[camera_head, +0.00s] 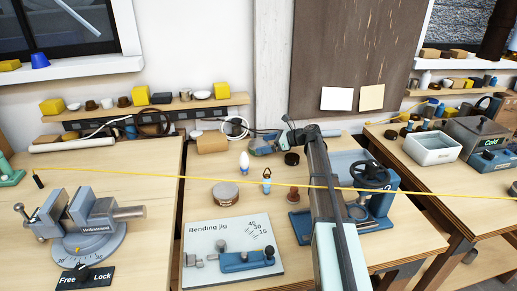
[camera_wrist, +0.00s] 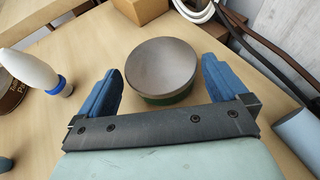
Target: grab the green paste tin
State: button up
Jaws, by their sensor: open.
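A round tin (camera_wrist: 162,66) with a grey-brown lid and a green side stands upright on the wooden bench in the wrist view. My gripper (camera_wrist: 160,72) is open, with one blue finger on each side of the tin. A small gap shows between each finger and the tin, and the tin stands close in front of the dark palm bar. In the head view my gripper (camera_head: 263,143) is low over the back of the middle bench, and I cannot make out the green tin there.
A white bulb (camera_wrist: 30,68) stands left of my gripper. A brown-sided tin (camera_head: 225,194) and a small blue figure (camera_head: 267,181) stand nearer. A wooden block (camera_head: 212,142) and white cable (camera_head: 235,127) lie behind. A yellow wire (camera_head: 150,175) crosses the benches.

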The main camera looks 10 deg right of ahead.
aim_at(262, 144)
jog(key=x, duration=0.3)
jog(key=shift+a, duration=0.1)
jog(key=shift+c, duration=0.2)
jog(key=c, duration=0.7)
